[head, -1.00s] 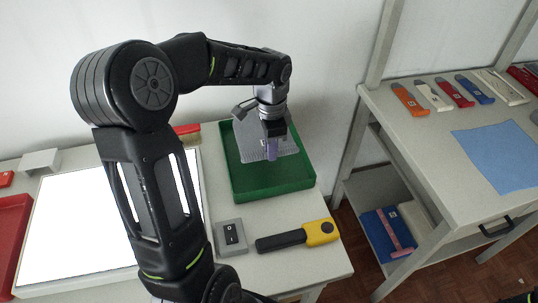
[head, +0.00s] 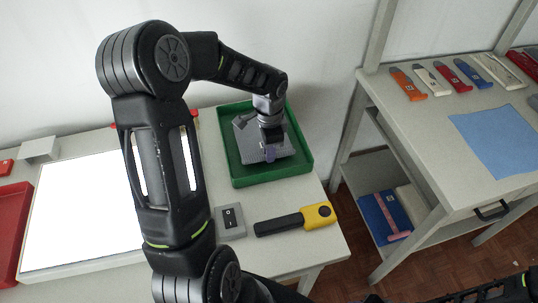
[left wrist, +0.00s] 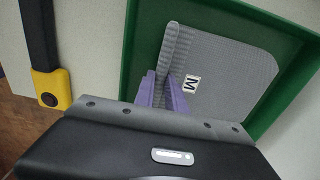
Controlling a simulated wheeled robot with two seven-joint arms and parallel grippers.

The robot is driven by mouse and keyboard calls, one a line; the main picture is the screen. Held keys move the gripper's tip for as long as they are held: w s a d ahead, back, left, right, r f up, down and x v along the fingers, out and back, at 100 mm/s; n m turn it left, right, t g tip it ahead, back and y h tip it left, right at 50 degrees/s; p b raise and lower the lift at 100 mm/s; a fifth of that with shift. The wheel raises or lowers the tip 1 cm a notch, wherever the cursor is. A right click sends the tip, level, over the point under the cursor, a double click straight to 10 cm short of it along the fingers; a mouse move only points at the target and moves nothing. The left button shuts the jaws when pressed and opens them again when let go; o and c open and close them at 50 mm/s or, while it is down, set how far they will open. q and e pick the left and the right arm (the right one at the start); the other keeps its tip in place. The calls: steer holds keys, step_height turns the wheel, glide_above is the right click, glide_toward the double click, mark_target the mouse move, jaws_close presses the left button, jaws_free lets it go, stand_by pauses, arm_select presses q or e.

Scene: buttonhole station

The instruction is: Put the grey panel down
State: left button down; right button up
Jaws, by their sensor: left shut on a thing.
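The grey panel (head: 250,138) is in the green tray (head: 305,163), inside its walls. In the left wrist view the panel (left wrist: 235,75) lies flat or nearly so, with a white label marked M and a raised grey ridge. My left gripper (head: 270,152) is over the tray, and its purple fingers (left wrist: 163,85) are shut on the panel at the ridge. I cannot tell whether the panel bears fully on the tray floor. Part of the panel is hidden by my gripper. Only dark parts of my right arm show at the bottom right; its gripper is not seen.
A white light pad (head: 85,205) lies left of the tray. A grey switch box (head: 230,221) and a yellow and black tool (head: 295,219) lie in front of it. A red tray (head: 10,235) is at far left. A second table (head: 440,120) stands right, beyond a gap.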

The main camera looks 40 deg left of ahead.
arm_select(q)
steer(key=shift+f, duration=1.25)
steer(key=shift+f, duration=0.1)
steer(key=c, duration=1.4)
jaws_free()
step_height(320, 180, up, 12)
steer(key=shift+r+b, duration=0.1)
steer(key=shift+b, duration=0.3)
